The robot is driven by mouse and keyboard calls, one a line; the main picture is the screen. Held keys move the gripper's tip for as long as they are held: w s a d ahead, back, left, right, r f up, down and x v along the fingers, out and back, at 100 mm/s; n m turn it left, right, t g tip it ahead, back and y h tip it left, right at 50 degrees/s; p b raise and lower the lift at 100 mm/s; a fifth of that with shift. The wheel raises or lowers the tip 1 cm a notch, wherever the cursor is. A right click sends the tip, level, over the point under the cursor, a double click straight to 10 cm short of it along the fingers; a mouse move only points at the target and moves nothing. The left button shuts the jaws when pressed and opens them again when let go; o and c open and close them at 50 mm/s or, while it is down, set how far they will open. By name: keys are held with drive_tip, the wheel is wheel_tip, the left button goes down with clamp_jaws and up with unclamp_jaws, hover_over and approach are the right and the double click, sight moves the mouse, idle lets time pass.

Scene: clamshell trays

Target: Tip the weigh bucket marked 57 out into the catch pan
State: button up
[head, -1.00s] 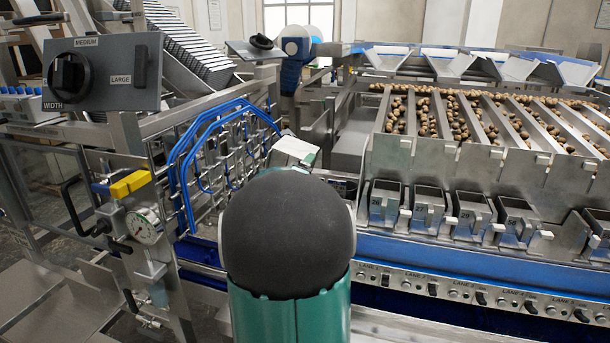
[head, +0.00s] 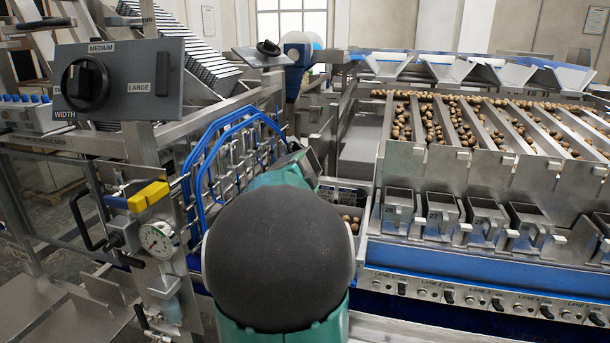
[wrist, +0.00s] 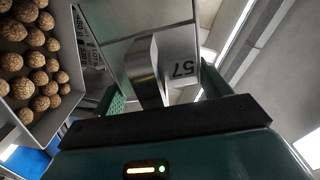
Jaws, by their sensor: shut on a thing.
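The weigh bucket marked 57 (wrist: 181,70) is a shiny metal box in the wrist view, its number upside down there. My gripper (wrist: 162,86) has its green fingers on either side of the bucket's bent metal tab and is shut on it. The bucket's inside and contents are hidden. In the head view my arm covers the gripper and most of what it holds. Walnut-like brown pieces lie in a grey-walled container (wrist: 66,122) at the left of the wrist view. A bin with similar pieces (head: 351,222) shows just right of my arm; I cannot tell whether either is the catch pan.
A row of metal buckets (head: 487,219) hangs below the sloped lanes of nuts at right. Below them runs a panel of lane switches (head: 480,296). Blue bent rails and a chain rack (head: 240,150) stand left of my arm, with a gauge (head: 156,239) and size-dial panel (head: 118,80) farther left.

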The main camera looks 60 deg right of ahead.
drive_tip(key=shift+s+r, duration=0.25)
drive_tip(key=shift+w+r+n, duration=0.25)
drive_tip(key=shift+w+n, duration=0.1)
drive_tip(key=shift+n, duration=0.75)
drive_tip(key=shift+r+n, duration=0.35)
drive_tip(key=shift+n, duration=0.65)
drive_tip(key=shift+w+r+n, duration=0.3)
drive_tip(key=shift+w+n, duration=0.1)
drive_tip(key=shift+n, duration=0.7)
drive_tip(key=n, duration=0.3)
drive_tip(key=shift+w+a+n, duration=0.15)
drive_tip(key=shift+w+n, duration=0.15)
drive_tip(key=shift+f+n, duration=0.1)
drive_tip(key=shift+n, duration=1.2)
